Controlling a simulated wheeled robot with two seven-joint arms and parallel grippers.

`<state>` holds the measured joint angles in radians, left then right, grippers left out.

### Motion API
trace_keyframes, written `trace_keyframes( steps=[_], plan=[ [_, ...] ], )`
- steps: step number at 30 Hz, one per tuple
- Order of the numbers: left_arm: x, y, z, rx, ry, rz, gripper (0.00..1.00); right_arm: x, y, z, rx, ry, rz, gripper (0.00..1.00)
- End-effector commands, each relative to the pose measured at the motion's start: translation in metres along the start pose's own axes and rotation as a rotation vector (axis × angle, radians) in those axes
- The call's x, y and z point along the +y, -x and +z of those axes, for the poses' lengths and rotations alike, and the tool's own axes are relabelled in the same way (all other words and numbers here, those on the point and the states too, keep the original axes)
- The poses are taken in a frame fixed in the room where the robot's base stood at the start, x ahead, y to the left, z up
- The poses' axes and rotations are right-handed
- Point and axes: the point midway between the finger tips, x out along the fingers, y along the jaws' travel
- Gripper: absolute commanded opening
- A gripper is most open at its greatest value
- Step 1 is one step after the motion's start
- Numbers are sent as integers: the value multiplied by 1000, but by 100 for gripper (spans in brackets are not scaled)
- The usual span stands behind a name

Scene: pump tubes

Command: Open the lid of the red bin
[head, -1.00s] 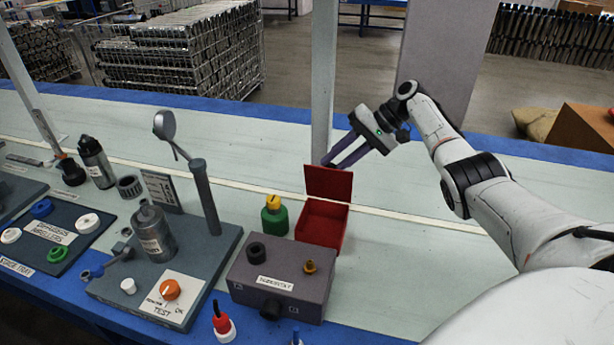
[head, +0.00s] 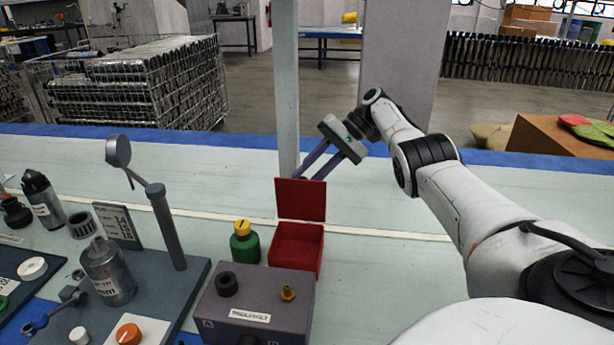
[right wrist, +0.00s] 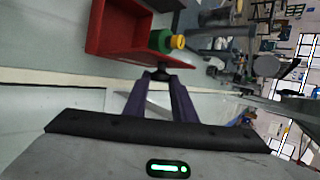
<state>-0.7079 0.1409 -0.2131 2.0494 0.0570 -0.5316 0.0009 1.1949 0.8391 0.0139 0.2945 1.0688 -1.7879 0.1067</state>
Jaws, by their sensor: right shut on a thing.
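The red bin (head: 311,258) stands on the pale bench, and I see into its open inside. Its red lid (head: 301,200) stands upright at the bin's far edge, raised off the opening. My right gripper (head: 307,177) reaches in from the right behind the lid, and its fingertips are partly hidden by it. In the right wrist view the purple fingers (right wrist: 160,84) close on a small dark knob (right wrist: 160,74) next to the red bin (right wrist: 115,38). My left gripper is not in view.
A green bottle with a yellow cap (head: 244,246) stands close to the bin's left side. A grey block (head: 262,301) is in front of it. A pale post (head: 286,90) rises behind the lid. The bench right of the bin is clear.

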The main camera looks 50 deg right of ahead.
Motion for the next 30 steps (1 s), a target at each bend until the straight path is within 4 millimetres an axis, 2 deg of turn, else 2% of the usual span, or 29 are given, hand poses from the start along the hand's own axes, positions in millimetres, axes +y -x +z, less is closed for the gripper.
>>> trace_keyframes(
  steps=[4, 5, 7, 18, 30],
  plan=[
    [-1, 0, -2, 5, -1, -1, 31, -1, -2, 0, -2, 1, -2, 0],
    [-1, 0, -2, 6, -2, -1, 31, -1, -2, 0, -2, 1, -2, 29],
    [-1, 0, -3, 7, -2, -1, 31, -1, -2, 0, -2, 1, -1, 41],
    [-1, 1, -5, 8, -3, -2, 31, -4, 4, 1, 0, 2, -1, 42],
    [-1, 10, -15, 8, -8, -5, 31, -56, 52, 14, 2, 5, -4, 42]
  ],
)
